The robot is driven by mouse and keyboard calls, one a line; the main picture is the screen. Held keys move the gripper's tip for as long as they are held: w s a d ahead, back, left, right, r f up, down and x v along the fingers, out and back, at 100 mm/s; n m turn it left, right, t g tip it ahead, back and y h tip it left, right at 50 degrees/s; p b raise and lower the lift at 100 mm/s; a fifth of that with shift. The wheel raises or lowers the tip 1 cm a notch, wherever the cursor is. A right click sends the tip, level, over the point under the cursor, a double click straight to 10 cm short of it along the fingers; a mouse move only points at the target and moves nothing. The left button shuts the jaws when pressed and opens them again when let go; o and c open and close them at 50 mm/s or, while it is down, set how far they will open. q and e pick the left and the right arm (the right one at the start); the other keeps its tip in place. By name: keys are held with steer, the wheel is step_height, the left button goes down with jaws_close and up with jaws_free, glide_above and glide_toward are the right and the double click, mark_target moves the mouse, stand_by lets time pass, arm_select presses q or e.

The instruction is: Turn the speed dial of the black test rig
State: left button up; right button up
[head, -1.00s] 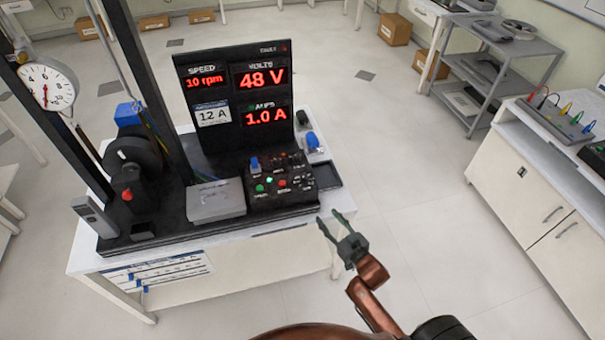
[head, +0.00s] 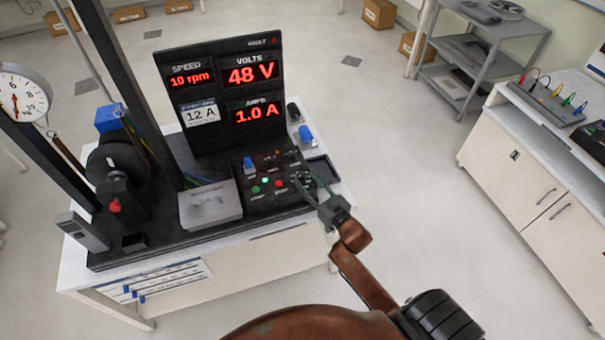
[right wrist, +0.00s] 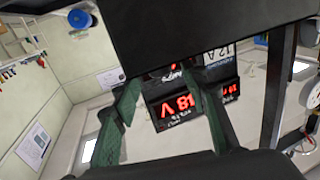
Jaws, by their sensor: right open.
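The black test rig (head: 235,140) stands on a white bench. Its display reads 10 rpm, 48 V, 12 A and 1.0 A, and part of it shows turned over in the right wrist view (right wrist: 178,107). Its control panel (head: 262,203) carries a blue switch, green and red buttons and small dark knobs; which one is the speed dial is too small to tell. My right gripper (head: 308,181) is open at the panel's right edge, its fingers covering some controls there. Contact is unclear. Its green fingers (right wrist: 163,90) are apart and empty in the right wrist view. My left gripper is out of view.
A grey box (head: 210,205) sits left of the panel. A dark tray (head: 324,170) and a blue-topped object (head: 306,135) lie to its right. A round gauge (head: 20,95) and dark posts stand at the left. The floor right of the bench is clear.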

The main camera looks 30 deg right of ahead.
mark_target(303, 177)
steer(key=w, duration=0.2)
steer(key=shift+w+a, duration=0.2)
steer(key=shift+w, duration=0.65)
steer(key=shift+c, duration=0.5)
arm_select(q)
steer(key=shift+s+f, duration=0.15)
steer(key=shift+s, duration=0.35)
arm_select(e)
jaws_close()
